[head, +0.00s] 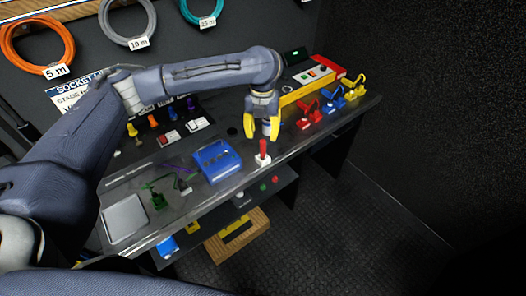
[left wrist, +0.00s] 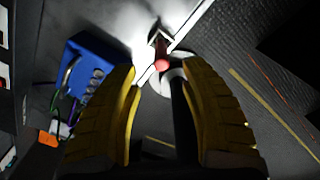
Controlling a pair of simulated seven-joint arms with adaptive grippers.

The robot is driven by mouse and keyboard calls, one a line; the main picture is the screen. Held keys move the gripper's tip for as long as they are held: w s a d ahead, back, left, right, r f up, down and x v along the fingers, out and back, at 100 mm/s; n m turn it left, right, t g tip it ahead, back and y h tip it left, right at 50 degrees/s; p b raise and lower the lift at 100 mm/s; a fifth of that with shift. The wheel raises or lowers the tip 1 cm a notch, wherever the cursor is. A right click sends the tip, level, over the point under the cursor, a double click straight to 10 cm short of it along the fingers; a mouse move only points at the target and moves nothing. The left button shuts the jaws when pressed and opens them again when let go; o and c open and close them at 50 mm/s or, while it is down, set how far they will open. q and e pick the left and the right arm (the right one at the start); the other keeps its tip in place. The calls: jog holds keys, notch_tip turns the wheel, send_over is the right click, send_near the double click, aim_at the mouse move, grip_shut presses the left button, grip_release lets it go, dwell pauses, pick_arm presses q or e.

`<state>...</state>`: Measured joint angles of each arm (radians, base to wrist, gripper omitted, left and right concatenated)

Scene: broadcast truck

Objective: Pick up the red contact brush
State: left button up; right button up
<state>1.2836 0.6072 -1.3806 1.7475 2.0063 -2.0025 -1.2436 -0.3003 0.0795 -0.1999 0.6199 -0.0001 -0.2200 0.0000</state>
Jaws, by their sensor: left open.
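The red contact brush (head: 263,147) stands upright on a small white base at the front edge of the bench. In the left wrist view its red part (left wrist: 162,64) shows just past the fingertips, near the middle. My left gripper (head: 262,136) has yellow fingers pointing down, spread apart, just above the brush in the head view. The open fingers (left wrist: 160,90) fill the lower half of the left wrist view. A grey post (head: 267,126) shows between them; I cannot tell how far behind it is. My right gripper is not in view.
A blue box (head: 217,160) stands left of the brush. A grey square plate (head: 125,217) lies at the near left end of the bench (head: 195,203).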

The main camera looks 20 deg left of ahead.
aim_at(263, 153)
pick_arm(q)
jog(key=shift+f, duration=5.45)
jog(key=shift+o, duration=0.2)
grip_shut()
